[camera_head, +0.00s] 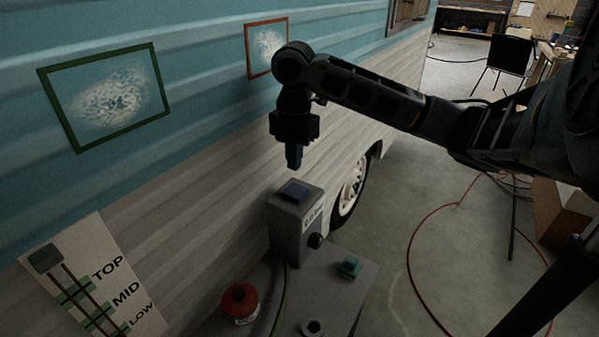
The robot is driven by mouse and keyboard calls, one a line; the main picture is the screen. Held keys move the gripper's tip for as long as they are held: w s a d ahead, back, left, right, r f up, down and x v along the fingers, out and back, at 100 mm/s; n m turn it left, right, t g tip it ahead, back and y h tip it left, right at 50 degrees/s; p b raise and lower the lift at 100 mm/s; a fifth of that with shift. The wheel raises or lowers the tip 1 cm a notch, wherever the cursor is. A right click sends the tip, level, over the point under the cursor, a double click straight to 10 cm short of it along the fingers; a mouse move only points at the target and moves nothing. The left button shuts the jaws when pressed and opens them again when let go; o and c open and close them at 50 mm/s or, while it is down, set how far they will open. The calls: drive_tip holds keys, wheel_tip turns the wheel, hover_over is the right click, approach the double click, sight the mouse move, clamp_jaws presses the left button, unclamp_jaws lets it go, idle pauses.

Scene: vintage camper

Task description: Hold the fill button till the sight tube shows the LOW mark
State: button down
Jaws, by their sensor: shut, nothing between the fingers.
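The grey control box (290,235) stands against the camper's side, with a blue square button (294,191) on its top, a white label only partly readable and a dark round knob (316,240) low on its side. My gripper (294,166) points down, shut and empty, above the blue button with a visible gap between them. The sight tube board (95,285) at the lower left carries green TOP, MID and LOW marks beside two thin dark upright lines. I cannot make out a liquid level in the tube.
The box stands on a grey stand (325,285) with a teal block (350,266) and a dark ring (313,327). A red-topped jar (240,299) and a green hose (281,305) are at its left. A red hose (411,245) loops over the open floor at right.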

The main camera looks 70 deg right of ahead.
wheel_tip(320, 180, up, 6)
drive_tip(key=shift+r, duration=0.2)
drive_tip(key=shift+s, duration=0.1)
idle(1.2)
